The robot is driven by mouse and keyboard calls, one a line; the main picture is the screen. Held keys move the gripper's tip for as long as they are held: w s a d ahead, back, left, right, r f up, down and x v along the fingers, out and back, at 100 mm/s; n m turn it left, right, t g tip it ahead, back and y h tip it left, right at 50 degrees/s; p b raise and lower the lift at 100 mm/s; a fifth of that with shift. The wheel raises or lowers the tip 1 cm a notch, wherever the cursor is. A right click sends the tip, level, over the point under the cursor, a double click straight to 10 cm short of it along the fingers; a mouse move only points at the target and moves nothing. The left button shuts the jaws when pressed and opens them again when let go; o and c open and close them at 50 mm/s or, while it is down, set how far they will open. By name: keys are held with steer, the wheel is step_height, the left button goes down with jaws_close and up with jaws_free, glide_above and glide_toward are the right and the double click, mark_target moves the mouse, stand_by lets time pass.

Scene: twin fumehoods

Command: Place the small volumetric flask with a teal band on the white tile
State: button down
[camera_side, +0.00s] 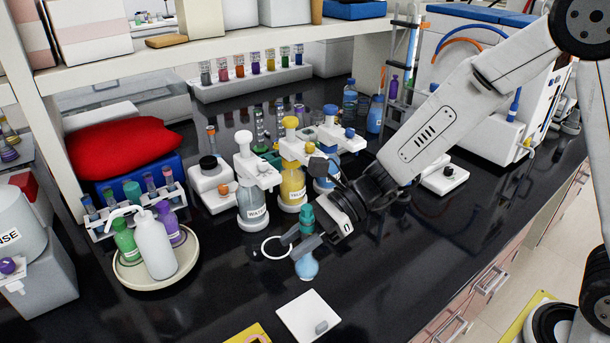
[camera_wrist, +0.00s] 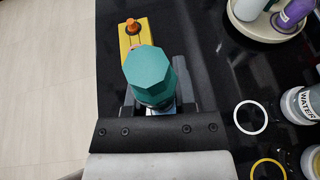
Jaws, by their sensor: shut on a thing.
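The small volumetric flask (camera_side: 307,266) has a rounded light-blue lower body and a teal top. My gripper (camera_side: 302,243) is shut on its neck and holds it upright, and I cannot tell whether its base touches the bench. In the wrist view, the flask's teal top (camera_wrist: 149,76) fills the space between the fingers of my gripper (camera_wrist: 155,108) and hides the body. The white tile (camera_side: 299,307) lies flat on the black bench, in front of the flask in the side view. A small grey piece (camera_side: 321,326) lies on the tile's near right part.
A white ring (camera_side: 277,247) is close to the left of my gripper; it also shows in the wrist view (camera_wrist: 250,117). A yellow item (camera_wrist: 130,40) with an orange knob lies past the flask. A round tray (camera_side: 128,279) with bottles stands at left. Labelled bottles (camera_side: 252,204) stand behind.

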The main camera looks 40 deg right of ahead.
steer(key=shift+n+g, duration=0.7)
steer(key=shift+g, duration=0.1)
steer(key=shift+s+a+f, duration=0.25)
steer(key=shift+s+f, duration=0.05)
steer(key=shift+f, duration=0.55)
steer(key=shift+s+a+f, duration=0.2)
steer(key=shift+s+f, duration=0.15)
steer(key=shift+f, duration=0.5)
steer(key=shift+s+a+f, duration=0.25)
steer(key=shift+s+f, duration=0.05)
steer(key=shift+f, duration=0.55)
steer(key=shift+f, duration=1.8)
steer(key=shift+f, duration=0.1)
steer(key=shift+c, duration=2.1)
jaws_free()
steer(key=v, duration=1.2)
